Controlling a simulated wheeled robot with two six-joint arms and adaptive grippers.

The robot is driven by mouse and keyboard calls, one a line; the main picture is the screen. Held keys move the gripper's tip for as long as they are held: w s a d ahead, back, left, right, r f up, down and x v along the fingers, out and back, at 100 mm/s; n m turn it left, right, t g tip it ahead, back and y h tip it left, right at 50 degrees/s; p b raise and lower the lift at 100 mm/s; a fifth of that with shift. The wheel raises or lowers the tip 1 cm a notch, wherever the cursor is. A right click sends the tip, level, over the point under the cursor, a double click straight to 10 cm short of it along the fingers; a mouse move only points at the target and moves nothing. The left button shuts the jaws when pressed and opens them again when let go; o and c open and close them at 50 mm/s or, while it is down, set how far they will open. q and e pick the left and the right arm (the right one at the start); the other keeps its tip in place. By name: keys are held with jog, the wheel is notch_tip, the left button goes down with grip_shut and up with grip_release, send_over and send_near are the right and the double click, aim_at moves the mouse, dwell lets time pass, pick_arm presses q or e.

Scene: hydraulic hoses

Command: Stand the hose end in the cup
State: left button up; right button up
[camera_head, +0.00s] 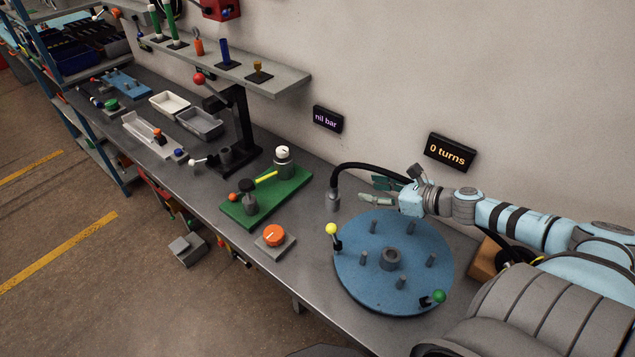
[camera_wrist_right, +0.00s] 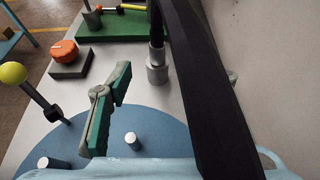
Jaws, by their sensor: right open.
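A black hose (camera_head: 368,166) arches from near my right gripper down to its left. Its lower end meets an upright grey cylinder (camera_head: 333,202) on the bench, beside the blue disc. In the right wrist view the black hose end goes down into a stepped grey cylinder (camera_wrist_right: 157,68); I cannot tell how much of it is cup and how much is hose fitting. My right gripper (camera_head: 369,191) is open, with green-padded fingers, right of the cylinder and apart from it. My left gripper is out of view.
A blue disc (camera_head: 372,275) with several pegs and a yellow-knobbed lever (camera_head: 331,230) lies below my right gripper. An orange knob (camera_head: 274,235) and a green board (camera_head: 283,192) are to the left. A wall stands behind. A narrow strip of bench is clear around the cylinder.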

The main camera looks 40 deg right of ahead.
aim_at(334, 182)
jog(key=f+b, duration=0.1)
jog(key=b, duration=0.1)
jog(key=w+f+b, duration=0.1)
jog(key=b, duration=0.1)
jog(key=shift+a, duration=0.25)
jog(key=b, duration=0.1)
jog(key=w+a+b, duration=0.1)
jog(key=b, duration=0.1)
jog(key=shift+r+t, duration=0.2)
jog(key=shift+t, duration=0.1)
jog(key=x, duration=0.6)
jog(key=r+x, duration=0.1)
jog(key=x, duration=0.2)
jog(key=shift+w+f+p, duration=0.2)
jog(key=shift+w+p, duration=0.15)
jog(key=shift+w, duration=0.15)
jog(key=shift+w+a+f, duration=0.1)
jog(key=shift+w+f, duration=0.05)
jog(key=shift+w, duration=0.15)
grip_shut()
